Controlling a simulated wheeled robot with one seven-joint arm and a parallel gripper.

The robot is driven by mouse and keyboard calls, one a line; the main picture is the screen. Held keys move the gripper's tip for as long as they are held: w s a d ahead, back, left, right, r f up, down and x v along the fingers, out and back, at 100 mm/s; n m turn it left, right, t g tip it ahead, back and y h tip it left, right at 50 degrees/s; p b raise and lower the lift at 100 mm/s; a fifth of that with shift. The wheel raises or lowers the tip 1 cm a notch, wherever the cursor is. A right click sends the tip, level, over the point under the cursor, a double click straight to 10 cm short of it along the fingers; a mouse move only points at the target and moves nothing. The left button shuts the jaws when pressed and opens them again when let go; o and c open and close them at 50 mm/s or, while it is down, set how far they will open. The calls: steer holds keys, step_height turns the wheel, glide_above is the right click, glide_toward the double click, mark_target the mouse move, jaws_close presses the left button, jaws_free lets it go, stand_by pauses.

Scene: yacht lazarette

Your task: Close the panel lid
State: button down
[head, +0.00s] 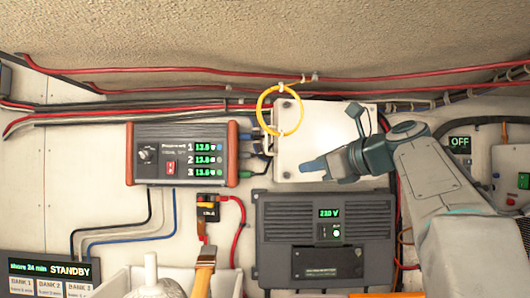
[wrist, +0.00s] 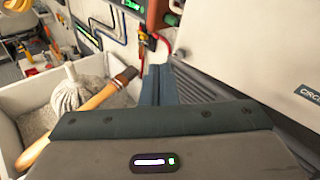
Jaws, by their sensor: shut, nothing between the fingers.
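The panel lid (head: 325,130) is a pale, nearly square plate on the back wall, at the centre of the head view. In the wrist view its pale face (wrist: 245,45) fills the upper right, with a dark label partly cut off by the edge. My gripper (head: 304,166) is shut and empty. It points left across the lower part of the lid in the head view. In the wrist view the fingertips (wrist: 157,72) lie together, left of the lid's face. I cannot tell whether they touch it, nor how far the lid stands open.
A yellow cable loop (head: 263,108) hangs over the lid's upper left corner. A power supply (head: 182,153) is to the left, and a dark grey inverter (head: 326,237) is below. A white bin (wrist: 25,95) holds a mop head (wrist: 70,95) and a wooden handle (wrist: 100,97).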

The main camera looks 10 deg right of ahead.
step_height(320, 180, up, 5)
steer(key=s+d+m+t+y, duration=0.1)
steer(key=d+m+y, duration=0.1)
steer(key=d, duration=0.1)
steer(key=p, duration=0.3)
glide_toward(277, 141)
steer(key=w+a, duration=0.1)
steer(key=a, duration=0.1)
steer(key=w+a, duration=0.3)
steer(key=a, duration=0.1)
steer(key=shift+w, duration=0.25)
steer(key=shift+w+a+p, duration=0.25)
steer(key=shift+w+p, duration=0.05)
steer(key=shift+w, duration=0.05)
steer(key=shift+f, duration=0.1)
steer(key=shift+a, duration=0.15)
